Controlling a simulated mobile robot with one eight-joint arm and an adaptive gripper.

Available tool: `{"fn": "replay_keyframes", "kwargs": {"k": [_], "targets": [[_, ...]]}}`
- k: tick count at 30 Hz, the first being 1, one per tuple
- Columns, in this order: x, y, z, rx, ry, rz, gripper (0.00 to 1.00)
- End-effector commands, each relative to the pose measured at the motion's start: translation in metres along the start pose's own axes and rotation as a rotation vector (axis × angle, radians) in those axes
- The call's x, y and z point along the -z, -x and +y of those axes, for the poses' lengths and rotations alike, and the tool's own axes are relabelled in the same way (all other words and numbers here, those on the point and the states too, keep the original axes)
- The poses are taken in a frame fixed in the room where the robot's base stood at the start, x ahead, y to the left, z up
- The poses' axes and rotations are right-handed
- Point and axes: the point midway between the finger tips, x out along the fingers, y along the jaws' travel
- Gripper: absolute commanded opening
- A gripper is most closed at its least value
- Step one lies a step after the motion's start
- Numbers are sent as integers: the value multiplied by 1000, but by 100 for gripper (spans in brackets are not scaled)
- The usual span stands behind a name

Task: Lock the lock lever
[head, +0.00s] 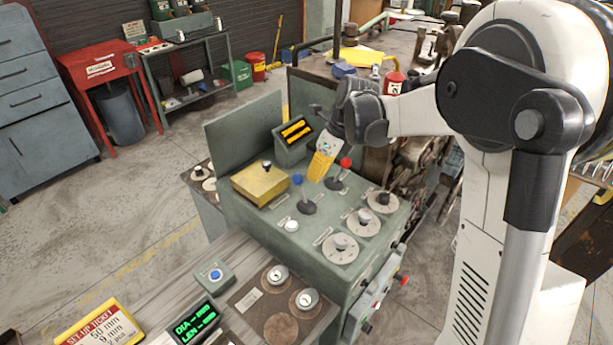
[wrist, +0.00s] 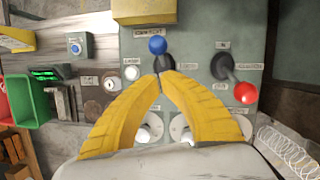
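Two levers stand on the grey-green control panel (head: 275,222). One has a blue knob (head: 298,180) and also shows in the wrist view (wrist: 157,45). The other has a red knob (head: 346,162) and leans toward lower right in the wrist view (wrist: 246,93). Their labels are too small to read, so I cannot tell which is the lock lever. My gripper (head: 317,179) points down over the panel between the two knobs. Its yellow fingertips (wrist: 161,74) meet just below the blue knob in the wrist view, with nothing visible between them.
A yellow box (head: 258,184) sits at the panel's back left, beside a small amber display (head: 295,131). Round dials (head: 341,249) and a white button (head: 291,225) lie in front of the levers. A wire coil (wrist: 285,150) is at the wrist view's lower right.

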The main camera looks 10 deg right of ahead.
Motion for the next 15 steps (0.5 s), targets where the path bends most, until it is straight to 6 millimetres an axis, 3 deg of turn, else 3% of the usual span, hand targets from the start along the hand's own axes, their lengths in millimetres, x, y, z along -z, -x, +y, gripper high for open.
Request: {"fn": "replay_keyframes", "kwargs": {"k": [3,9,15], "targets": [[0,31,-1,0,0,0,0],[-3,73,-2,0,-1,1,0],[-5,98,-2,-1,1,1,0]]}}
